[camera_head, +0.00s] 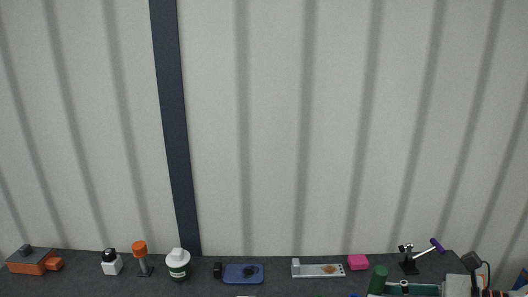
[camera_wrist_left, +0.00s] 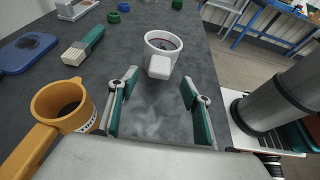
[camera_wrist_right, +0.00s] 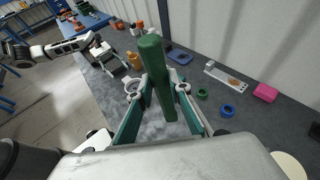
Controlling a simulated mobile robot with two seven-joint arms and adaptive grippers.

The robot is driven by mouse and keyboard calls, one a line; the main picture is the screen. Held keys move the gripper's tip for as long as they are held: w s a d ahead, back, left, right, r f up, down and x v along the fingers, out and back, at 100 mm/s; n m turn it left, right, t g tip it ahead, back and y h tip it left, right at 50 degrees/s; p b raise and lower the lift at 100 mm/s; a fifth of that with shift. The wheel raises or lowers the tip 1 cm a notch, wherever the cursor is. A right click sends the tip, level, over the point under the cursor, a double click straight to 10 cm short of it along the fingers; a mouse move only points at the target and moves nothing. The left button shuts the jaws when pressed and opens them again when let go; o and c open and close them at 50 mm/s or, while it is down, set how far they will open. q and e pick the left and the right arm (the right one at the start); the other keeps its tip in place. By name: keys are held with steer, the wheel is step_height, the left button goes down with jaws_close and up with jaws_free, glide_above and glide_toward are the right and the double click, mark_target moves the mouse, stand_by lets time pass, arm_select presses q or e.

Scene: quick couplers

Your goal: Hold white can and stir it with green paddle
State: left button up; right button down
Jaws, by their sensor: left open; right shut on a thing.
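The white can (camera_wrist_left: 153,40) stands upright on the dark table in the left wrist view, with dark contents and a white block-like handle (camera_wrist_left: 159,67) facing my left gripper. My left gripper (camera_wrist_left: 160,78) is open and empty, with the can just beyond its fingertips. My right gripper (camera_wrist_right: 158,88) is shut on the green paddle (camera_wrist_right: 154,75), a thick green rod in the right wrist view. The paddle also shows at the lower right of the head view (camera_head: 377,280). The can is not visible in the head view.
An orange mug (camera_wrist_left: 66,104) stands left of my left gripper, near a green-handled brush (camera_wrist_left: 83,46) and a blue tray (camera_wrist_left: 22,52). Green (camera_wrist_right: 202,94) and blue (camera_wrist_right: 228,110) rings and a pink block (camera_wrist_right: 265,92) lie right of the paddle. A wall stands behind the table.

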arm_select(q)
steer(key=b+x, duration=0.1)
steer(key=x, duration=0.3)
steer(key=shift+d+f+b, duration=0.2)
steer(key=shift+f+b, duration=0.05)
steer(key=shift+b, duration=0.05)
steer(key=shift+b+x, duration=0.4)
steer(key=shift+x, duration=0.4)
steer(key=shift+r, duration=0.1)
jaws_close()
jaws_free()
steer(key=shift+a+r, duration=0.1)
